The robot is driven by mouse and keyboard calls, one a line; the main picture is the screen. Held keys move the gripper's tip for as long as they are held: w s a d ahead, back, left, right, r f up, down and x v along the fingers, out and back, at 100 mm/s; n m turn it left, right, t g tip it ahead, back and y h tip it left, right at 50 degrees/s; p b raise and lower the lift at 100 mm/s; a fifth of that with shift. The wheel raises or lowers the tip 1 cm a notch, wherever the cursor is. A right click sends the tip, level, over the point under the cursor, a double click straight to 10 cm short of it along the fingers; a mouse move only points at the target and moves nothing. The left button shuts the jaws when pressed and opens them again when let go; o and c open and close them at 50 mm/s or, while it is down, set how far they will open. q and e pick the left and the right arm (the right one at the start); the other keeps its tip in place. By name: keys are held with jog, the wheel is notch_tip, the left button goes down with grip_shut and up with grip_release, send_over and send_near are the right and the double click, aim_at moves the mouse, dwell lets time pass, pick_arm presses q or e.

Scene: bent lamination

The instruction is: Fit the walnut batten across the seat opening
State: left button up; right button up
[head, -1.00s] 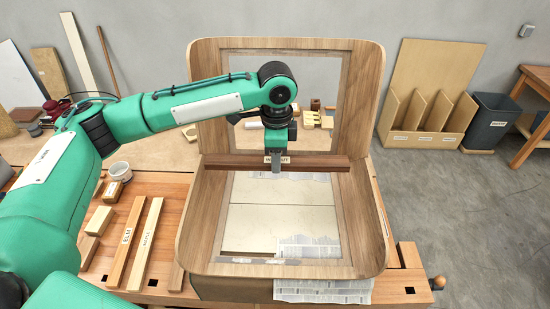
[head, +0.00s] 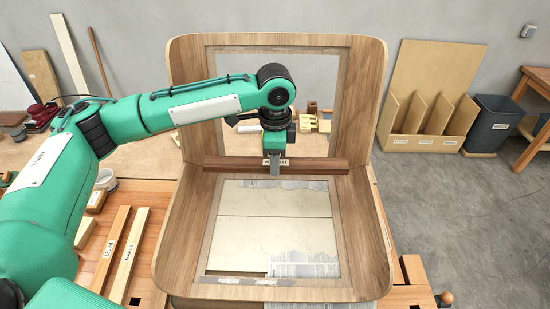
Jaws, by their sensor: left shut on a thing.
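The walnut batten (head: 315,166) is a dark reddish-brown bar lying crosswise near the bend of the bent wooden shell (head: 187,240). My left gripper (head: 275,168) is shut on its middle, fingers pointing down and partly covering its label. The seat opening (head: 275,203) is the rectangular hole in the shell's lower part, with pale board showing through. The batten is level, along the far side of this opening, and its ends reach over the wooden side rails. I cannot tell whether it touches the shell. My right gripper is out of view.
The shell's upright back has a second opening (head: 300,85). An elm batten (head: 110,248) and a maple batten (head: 128,255) lie on the bench at left, near a cup (head: 106,180). Small blocks stand behind the shell. A bin (head: 492,122) and divided rack (head: 428,120) stand at right.

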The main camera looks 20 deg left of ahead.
pick_arm(q)
notch_tip(320, 180, down, 2)
jog(key=shift+s+f+b, duration=0.1)
jog(key=shift+b, duration=0.7)
jog(key=b, duration=0.6)
send_over(274, 202)
notch_tip(274, 202, down, 5)
jog(key=shift+d+f, duration=0.1)
jog(key=shift+f, duration=2.2)
jog(key=shift+p, duration=0.9)
jog(key=shift+f, duration=0.55)
jog(key=o, duration=1.1)
jog(key=shift+o, duration=0.2)
jog(key=shift+r, duration=0.1)
